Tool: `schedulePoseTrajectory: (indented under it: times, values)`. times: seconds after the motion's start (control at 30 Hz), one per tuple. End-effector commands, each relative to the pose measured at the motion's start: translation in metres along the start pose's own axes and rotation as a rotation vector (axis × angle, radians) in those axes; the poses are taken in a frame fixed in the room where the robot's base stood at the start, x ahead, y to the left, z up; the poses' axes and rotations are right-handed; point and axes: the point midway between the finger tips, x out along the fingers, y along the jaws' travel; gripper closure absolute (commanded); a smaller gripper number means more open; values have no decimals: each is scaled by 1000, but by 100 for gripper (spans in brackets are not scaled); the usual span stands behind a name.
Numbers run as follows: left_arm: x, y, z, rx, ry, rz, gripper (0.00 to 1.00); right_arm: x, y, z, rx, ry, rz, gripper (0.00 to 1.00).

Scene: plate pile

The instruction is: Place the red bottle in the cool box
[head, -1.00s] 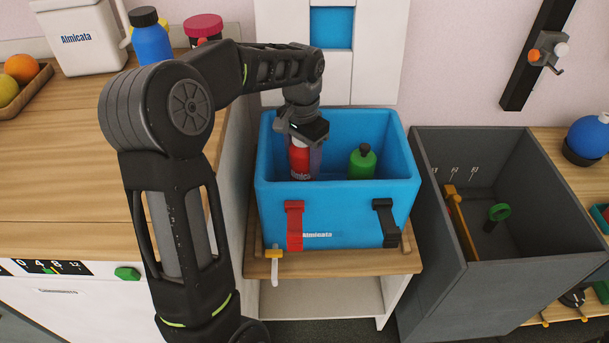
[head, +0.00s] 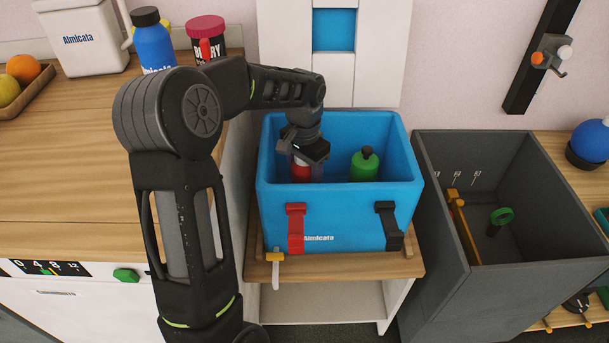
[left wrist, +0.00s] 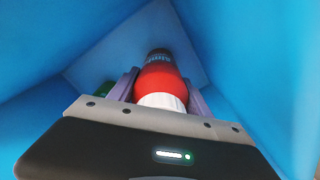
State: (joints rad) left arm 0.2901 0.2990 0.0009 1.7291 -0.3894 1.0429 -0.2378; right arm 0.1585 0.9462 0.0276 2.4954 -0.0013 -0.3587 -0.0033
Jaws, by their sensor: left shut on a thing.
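The red bottle (head: 300,171) is inside the blue cool box (head: 335,216), toward its left side. Its lower end is hidden by the box's front wall. My left gripper (head: 303,162) reaches down into the box and is shut on the bottle. In the left wrist view the red bottle (left wrist: 160,80), with its white cap, sits between the two fingers (left wrist: 161,97), with blue walls around it. I cannot tell whether the bottle touches the box floor. My right gripper is not in view.
A green bottle (head: 364,164) stands in the cool box, right of the red one. A dark grey bin (head: 440,215) stands to the right. The wooden counter (head: 80,170) on the left holds a blue bottle (head: 151,42), a dark jar (head: 207,42) and fruit.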

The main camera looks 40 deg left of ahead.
Motion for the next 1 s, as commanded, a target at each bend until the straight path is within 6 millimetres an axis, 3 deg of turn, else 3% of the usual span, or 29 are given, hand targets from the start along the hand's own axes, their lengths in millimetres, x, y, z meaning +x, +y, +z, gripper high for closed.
schedulePoseTrajectory:
  times: [0.3,0.67,0.83,1.0]
  values:
    - [1,0,0,1,-1,0,21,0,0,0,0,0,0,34]
    - [-5,0,0,0,0,0,21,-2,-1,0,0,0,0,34]
    - [-26,0,-1,1,2,-1,21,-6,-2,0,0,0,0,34]
    - [-61,0,-1,1,3,-2,21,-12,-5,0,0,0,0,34]
